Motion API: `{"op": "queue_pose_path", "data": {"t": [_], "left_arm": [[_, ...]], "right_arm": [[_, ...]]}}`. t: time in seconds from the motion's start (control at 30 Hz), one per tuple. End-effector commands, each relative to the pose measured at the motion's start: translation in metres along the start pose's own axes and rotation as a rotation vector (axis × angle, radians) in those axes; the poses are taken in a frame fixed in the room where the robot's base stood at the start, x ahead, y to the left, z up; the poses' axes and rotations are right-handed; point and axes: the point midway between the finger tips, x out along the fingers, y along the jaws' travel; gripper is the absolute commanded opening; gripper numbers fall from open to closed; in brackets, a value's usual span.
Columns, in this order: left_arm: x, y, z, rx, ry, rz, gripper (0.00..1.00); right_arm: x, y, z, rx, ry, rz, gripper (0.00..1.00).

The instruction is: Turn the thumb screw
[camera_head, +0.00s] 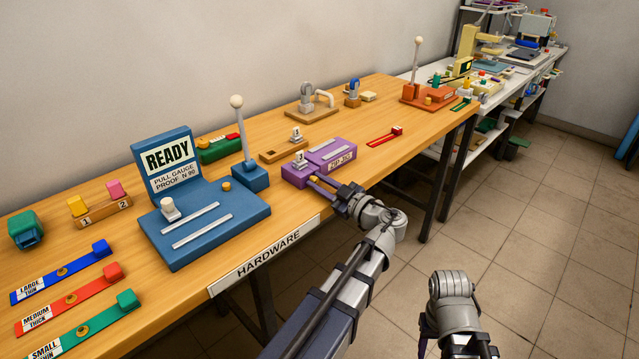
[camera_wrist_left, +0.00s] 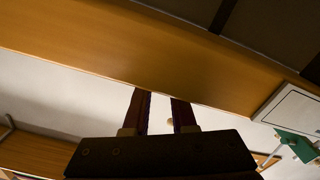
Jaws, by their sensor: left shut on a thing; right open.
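In the left wrist view the fingers (camera_wrist_left: 161,98) point at the wooden table edge (camera_wrist_left: 150,62). My right gripper (camera_head: 424,345) is low in front of the table, partly cut off, open and away from the jig.
A blue pull gauge (camera_head: 204,218) with a READY sign and a white-knobbed lever stands left of the jig. A small wooden block (camera_head: 283,151) lies behind it, and a red slide (camera_head: 384,137) lies to its right. Open tiled floor (camera_head: 520,240) is at the right.

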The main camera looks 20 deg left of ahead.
Motion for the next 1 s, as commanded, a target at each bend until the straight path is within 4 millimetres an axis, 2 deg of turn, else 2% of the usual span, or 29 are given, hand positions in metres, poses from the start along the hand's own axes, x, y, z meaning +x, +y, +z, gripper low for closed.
{"op": "queue_pose_path", "data": {"t": [0.37,1.0], "left_arm": [[-0.0002,-0.0003,0.0001,0.09,-0.001,-0.001,0.0],[-0.0003,-0.0001,0.0003,0.66,-0.001,-0.001,0.0]], "right_arm": [[0.0001,0.0,0.0,0.0,0.0,0.0,0.5],[0.0001,0.0,0.0,0.0,0.0,0.0,0.5]]}}
